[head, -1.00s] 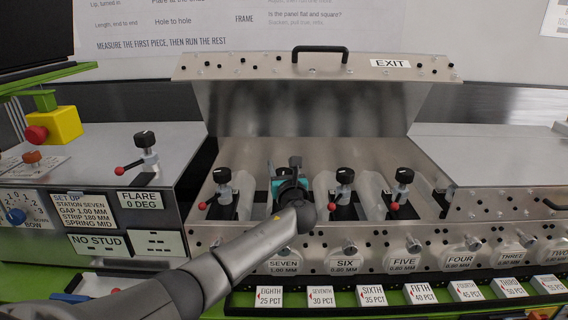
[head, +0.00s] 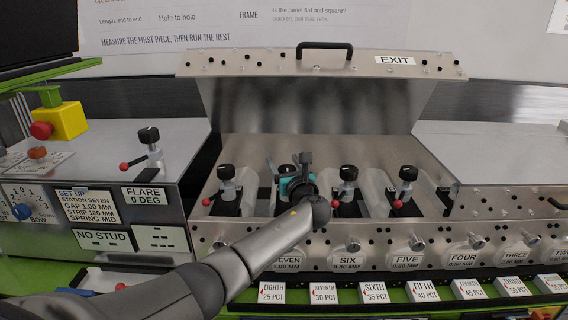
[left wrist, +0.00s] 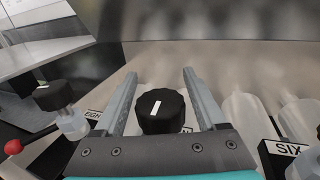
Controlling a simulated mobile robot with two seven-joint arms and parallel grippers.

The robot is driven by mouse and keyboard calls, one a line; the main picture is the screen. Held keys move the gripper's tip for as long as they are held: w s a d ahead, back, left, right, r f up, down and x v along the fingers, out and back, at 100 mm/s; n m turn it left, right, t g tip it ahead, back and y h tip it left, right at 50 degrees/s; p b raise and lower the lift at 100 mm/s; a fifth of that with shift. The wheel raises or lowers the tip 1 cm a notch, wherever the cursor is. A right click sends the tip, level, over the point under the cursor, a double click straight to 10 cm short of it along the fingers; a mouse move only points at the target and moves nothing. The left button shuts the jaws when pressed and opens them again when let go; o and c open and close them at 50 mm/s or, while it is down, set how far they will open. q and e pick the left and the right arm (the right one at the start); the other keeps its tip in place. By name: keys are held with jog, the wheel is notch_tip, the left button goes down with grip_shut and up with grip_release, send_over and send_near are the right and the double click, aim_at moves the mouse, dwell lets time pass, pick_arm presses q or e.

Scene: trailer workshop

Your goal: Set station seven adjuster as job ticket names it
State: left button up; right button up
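The station seven adjuster's black knob (left wrist: 162,111), with a white mark line, stands between my left gripper's two fingers in the left wrist view. My left gripper (left wrist: 160,80) is open, with a gap visible on each side of the knob. In the head view the left gripper (head: 297,168) is over the station seven place and hides that adjuster. The plate below (head: 286,262) reads SEVEN, 1.00 MM. The job ticket (head: 88,206) on the left box reads STATION SEVEN, GAP 1.00 MM, STRIP 180 MM, SPRING MID. My right gripper is not in view.
Neighbouring adjusters with red-tipped levers stand close on both sides: one at left (head: 226,173), six (head: 348,173) and five (head: 408,174). The raised metal cover (head: 315,95) stands behind. A flare knob (head: 149,135) is on the left box. Percent cards (head: 323,293) line the front.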

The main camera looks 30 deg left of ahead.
pick_arm(q)
jog(key=shift+o, duration=0.6)
jog(key=shift+s+d, duration=0.1)
jog(key=v, duration=1.5)
jog(key=shift+f, duration=0.1)
